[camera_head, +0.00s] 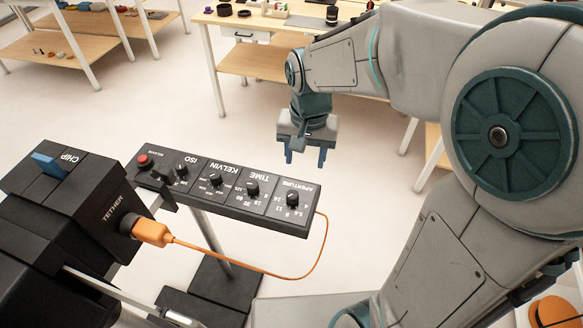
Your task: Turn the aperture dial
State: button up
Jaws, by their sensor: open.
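The aperture dial (292,199) is a small black knob at the right end of a black control panel (233,210), in the head view. White numbers and the word APERTURE are printed around it, upside down in the picture. My gripper (305,160) points down with its two blue fingers apart and nothing between them. In the picture it is above and slightly right of the aperture dial, apart from it. Its exact height and depth over the panel are hard to tell.
Beside it sit the TIME (252,188), KELVIN (215,180) and ISO (182,170) dials and a red button (143,160). A black box with an orange plug (152,233) stands left; its orange cable (250,272) loops below the panel. Wooden tables (270,60) stand behind.

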aim_at(293, 194)
jog(key=shift+m+g, duration=0.3)
jog(key=f, duration=0.5)
jog(key=w+a+f, duration=0.1)
jog(key=f, duration=0.4)
jog(key=a+f, duration=0.1)
jog(key=f, duration=0.4)
jog(key=shift+w+a+f, duration=0.25)
jog(key=shift+w+f, duration=0.05)
jog(key=c, duration=1)
